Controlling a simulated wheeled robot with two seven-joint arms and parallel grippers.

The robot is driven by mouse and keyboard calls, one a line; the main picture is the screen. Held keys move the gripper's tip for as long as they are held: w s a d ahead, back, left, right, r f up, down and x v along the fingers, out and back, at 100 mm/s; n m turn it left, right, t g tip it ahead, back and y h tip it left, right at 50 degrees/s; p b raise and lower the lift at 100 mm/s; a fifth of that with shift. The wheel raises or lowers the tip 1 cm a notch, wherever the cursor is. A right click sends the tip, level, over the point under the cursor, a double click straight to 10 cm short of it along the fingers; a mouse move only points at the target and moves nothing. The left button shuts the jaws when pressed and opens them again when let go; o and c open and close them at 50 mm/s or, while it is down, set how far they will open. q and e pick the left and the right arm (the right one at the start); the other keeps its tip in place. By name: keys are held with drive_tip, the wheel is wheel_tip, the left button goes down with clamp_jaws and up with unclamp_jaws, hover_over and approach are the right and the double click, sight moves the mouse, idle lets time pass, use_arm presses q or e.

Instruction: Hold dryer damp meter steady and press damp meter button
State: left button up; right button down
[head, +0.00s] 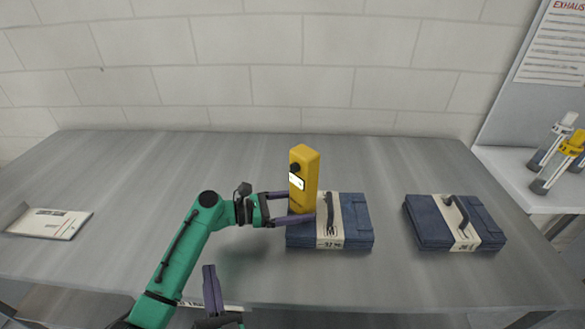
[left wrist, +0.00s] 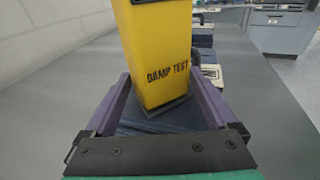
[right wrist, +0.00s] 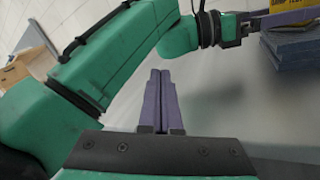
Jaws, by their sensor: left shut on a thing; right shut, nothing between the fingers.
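The yellow damp meter (head: 304,178) stands upright on the left part of a folded dark blue bundle on the grey table. It has a dark round knob or button and a small lit screen on its front in the head view. My left gripper (head: 290,208) is shut around its lower body. In the left wrist view the meter (left wrist: 160,60) shows the words "DAMP TEST" between the purple fingers. My right gripper (head: 212,290) is low at the table's front edge, left of the meter and apart from it. Its fingers are together and empty in the right wrist view (right wrist: 158,100).
The blue bundle (head: 358,222) has a pale paper band with a dark handle. A second banded bundle (head: 430,225) lies to the right. A white card or booklet (head: 48,223) lies at far left. Bottles (head: 555,160) stand on a side bench at right. The back of the table is clear.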

sight(295, 168)
use_arm(q)
drive_tip(key=shift+w, duration=0.1)
use_arm(e)
drive_tip(key=w+d+r+m+t+h, duration=0.2)
drive_tip(key=w+d+r+m+h, duration=0.1)
drive_tip(key=w+r+m, duration=0.1)
drive_tip(key=w+d+r+m+t+h, duration=0.1)
drive_tip(key=w+d+r+m+h, duration=0.3)
drive_tip(key=r+m, duration=0.3)
wheel_tip(295, 168, up, 2)
drive_tip(key=shift+w+r+t, duration=0.15)
drive_tip(key=shift+r+t, duration=0.1)
drive_tip(key=shift+t, duration=0.15)
drive_tip(key=w+d, duration=0.6)
drive_tip(key=shift+w, duration=0.2)
drive_tip(key=shift+d, duration=0.1)
idle(1.0)
drive_tip(key=shift+w+d, duration=0.25)
